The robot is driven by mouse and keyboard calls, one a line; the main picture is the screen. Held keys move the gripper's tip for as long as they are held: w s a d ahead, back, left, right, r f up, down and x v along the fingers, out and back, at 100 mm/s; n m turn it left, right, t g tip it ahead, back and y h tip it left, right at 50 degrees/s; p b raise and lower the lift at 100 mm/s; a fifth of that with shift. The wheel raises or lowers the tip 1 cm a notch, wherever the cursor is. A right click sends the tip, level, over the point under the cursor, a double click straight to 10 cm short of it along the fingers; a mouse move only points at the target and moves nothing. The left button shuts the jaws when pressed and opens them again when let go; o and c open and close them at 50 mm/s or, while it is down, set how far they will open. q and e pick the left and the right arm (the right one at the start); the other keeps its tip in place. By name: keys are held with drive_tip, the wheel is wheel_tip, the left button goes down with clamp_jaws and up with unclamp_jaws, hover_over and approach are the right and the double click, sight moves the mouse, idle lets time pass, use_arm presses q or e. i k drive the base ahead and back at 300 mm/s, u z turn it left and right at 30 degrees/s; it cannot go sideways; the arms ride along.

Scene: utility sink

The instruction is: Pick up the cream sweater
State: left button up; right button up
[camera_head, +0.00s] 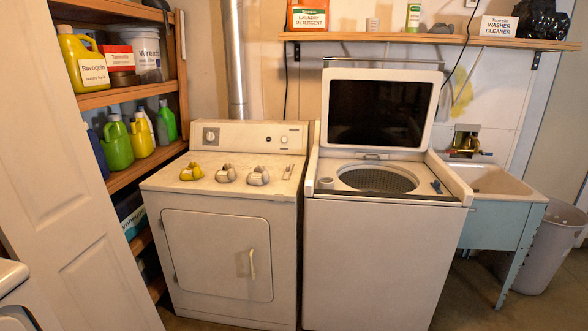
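Three small bundles lie in a row on top of the white dryer (215,210). The left one is a yellow bundle (191,171). The middle one is a pale bundle (226,174) and the right one is a pale bundle (258,176), both cream to grey. They look like rolled cloth, but I cannot tell which, if any, is the cream sweater. Neither of my grippers is in view.
An open-lidded washer (375,250) stands right of the dryer, beside a sink (490,180) and a grey bin (545,250). Wooden shelves (130,95) with bottles stand left, behind a white door (60,170). A wall shelf (420,39) runs above.

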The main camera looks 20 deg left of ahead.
sight(228, 174)
drive_tip(key=i, duration=2.7)
drive_tip(key=u, duration=1.35)
